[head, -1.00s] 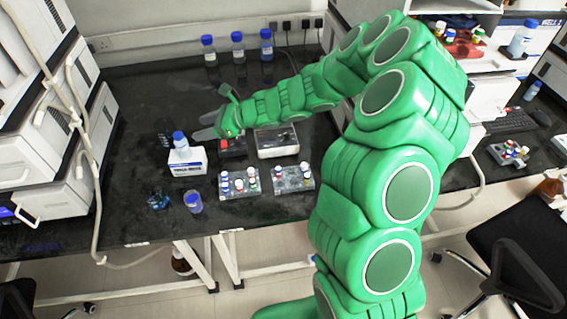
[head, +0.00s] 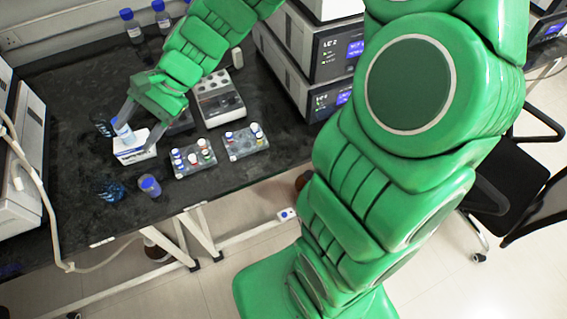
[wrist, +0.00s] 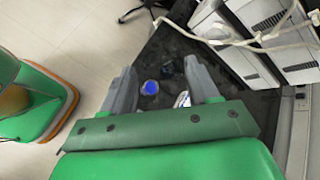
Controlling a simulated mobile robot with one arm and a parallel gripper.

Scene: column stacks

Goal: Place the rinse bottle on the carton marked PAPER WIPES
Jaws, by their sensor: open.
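A white carton (head: 133,154) with blue print stands on the dark bench in the head view; its lettering is too small to read. My gripper (head: 139,130) is open.
Another blue-capped bottle (head: 150,186) and a dark blue glass vessel (head: 108,190) stand in front of the carton. A dark vessel (head: 102,124) is behind it. Vial racks (head: 196,160) stand to the right. White instruments (head: 20,190) border the left. The bench's front edge is close.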

